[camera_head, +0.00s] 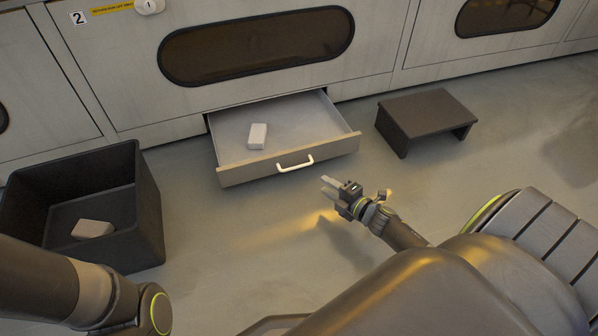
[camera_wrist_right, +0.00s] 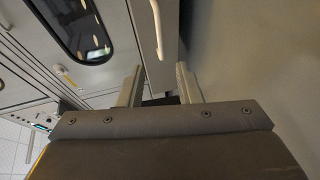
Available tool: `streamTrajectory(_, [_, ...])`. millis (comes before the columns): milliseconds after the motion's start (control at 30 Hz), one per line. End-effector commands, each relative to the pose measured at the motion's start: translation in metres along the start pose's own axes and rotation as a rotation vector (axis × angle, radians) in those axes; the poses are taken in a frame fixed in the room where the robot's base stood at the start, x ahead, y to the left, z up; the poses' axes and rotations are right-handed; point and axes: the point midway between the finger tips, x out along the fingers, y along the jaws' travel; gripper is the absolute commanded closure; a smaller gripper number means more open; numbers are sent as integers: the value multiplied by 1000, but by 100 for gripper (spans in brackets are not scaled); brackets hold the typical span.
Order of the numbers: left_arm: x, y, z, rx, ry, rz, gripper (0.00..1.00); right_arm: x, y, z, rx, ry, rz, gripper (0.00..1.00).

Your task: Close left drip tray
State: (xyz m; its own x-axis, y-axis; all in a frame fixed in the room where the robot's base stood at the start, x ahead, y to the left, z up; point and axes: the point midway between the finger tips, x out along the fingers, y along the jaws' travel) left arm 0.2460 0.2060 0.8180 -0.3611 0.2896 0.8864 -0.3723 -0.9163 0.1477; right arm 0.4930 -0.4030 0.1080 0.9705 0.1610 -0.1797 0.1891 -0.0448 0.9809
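The left drip tray (camera_head: 232,127) is a drawer pulled out from the base of the cabinet in the head view. Its front carries a white bar handle (camera_head: 295,164). A small pale block (camera_head: 257,136) lies inside it. My right gripper (camera_head: 328,187) is open and empty, in front of the drawer and a little right of and nearer than the handle, apart from it. In the right wrist view the two fingers (camera_wrist_right: 160,88) are spread, and the handle (camera_wrist_right: 157,30) shows beyond them. My left arm shows at the lower left of the head view; its gripper is out of view.
A black open bin (camera_head: 150,205) stands on the floor at left with a pale block (camera_head: 92,229) inside. A dark step stool (camera_head: 428,112) stands right of the drawer. The floor in front of the drawer is clear.

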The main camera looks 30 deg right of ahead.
Motion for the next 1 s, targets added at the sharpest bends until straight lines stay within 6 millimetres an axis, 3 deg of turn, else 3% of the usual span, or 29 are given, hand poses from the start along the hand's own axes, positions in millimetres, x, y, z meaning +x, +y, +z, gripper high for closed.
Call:
streamTrajectory(300, [-24,-4,-10,-13,-13,-26,28,73,-3,0,0,0,3,68])
streamTrajectory(500, [-36,-6,-16,-15,-10,-27,28,107,-3,0,2,-1,1,68])
streamTrajectory(700, [-41,-7,-20,-17,-6,-27,28,123,-1,0,2,-1,0,68])
streamTrajectory(1000, [-41,-6,-20,-17,-6,-26,28,126,0,0,1,-1,-1,68])
